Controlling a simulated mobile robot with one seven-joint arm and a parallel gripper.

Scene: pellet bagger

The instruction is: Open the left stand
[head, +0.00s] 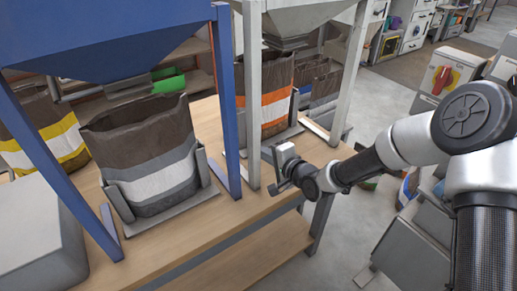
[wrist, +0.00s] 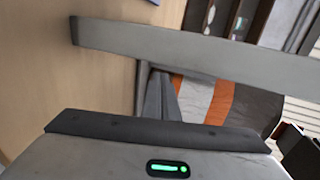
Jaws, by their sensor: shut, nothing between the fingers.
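The left stand is a blue frame (head: 228,110) with a blue hopper (head: 105,35) above a brown, grey and white bag (head: 150,160). The bag stands open at the top in a grey holder (head: 205,165) on the wooden bench. A green handle (head: 168,85) shows behind the bag, under the hopper. My gripper (head: 277,187) is shut and empty, right of the blue frame and close to the pale post (head: 252,110) of the right stand. In the wrist view, a grey bar (wrist: 190,48) crosses in front of my gripper; I cannot tell if they touch.
The right stand holds an orange-striped bag (head: 268,95), also in the wrist view (wrist: 220,103). A yellow-striped bag (head: 48,135) stands behind at left. A grey box (head: 38,235) is at the front left.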

